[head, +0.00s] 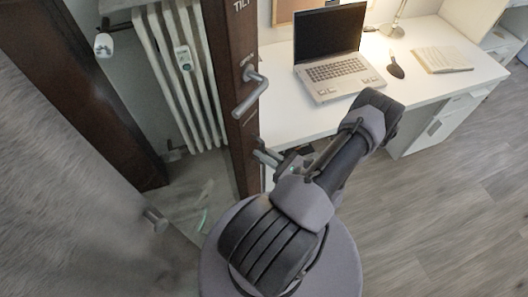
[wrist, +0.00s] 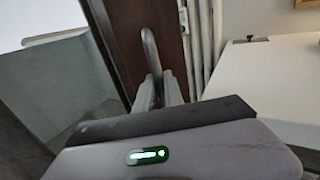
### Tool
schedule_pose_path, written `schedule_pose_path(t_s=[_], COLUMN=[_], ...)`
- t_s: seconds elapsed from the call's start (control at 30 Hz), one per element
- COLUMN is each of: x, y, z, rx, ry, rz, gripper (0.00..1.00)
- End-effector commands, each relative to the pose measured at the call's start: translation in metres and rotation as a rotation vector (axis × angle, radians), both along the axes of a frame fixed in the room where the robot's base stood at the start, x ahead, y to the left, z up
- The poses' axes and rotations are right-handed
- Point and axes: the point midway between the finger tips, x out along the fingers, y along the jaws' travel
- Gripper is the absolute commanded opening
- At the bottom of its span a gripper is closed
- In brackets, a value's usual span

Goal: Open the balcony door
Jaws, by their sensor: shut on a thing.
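The balcony door shows as a dark brown upright (head: 228,60) with "TILT" and "OPEN" lettering in the head view. A grey metal lever handle (head: 250,92) sits on it, slanting down to the left. My gripper (head: 261,151) is low beside the door's edge, below that lever in the head view. In the wrist view, my gripper (wrist: 159,90) has its two fingers closed around the lower end of a grey handle bar (wrist: 149,48), which stands up in front of the brown door (wrist: 125,25). The gripped end is hidden between the fingers.
A white desk (head: 440,85) with a laptop (head: 330,50), a lamp and an open book stands to the right. A white radiator (head: 180,75) is behind the door. Another small handle (head: 154,217) is at lower left. Wooden floor (head: 450,200) is clear at the right.

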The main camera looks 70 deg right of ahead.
Motion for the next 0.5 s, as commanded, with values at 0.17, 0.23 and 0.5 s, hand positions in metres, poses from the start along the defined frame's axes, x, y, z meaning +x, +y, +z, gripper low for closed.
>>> schedule_pose_path(t_s=[0.17,0.23,0.5], x=[0.0017,0.0014,0.0008], y=[0.0037,0.0030,0.0016], z=[-0.0004,-0.0005,-0.0005], rx=[0.002,0.002,0.001], ry=[-0.001,-0.001,0.001], rz=[0.010,0.008,0.004], gripper=[0.28,0.34,0.34])
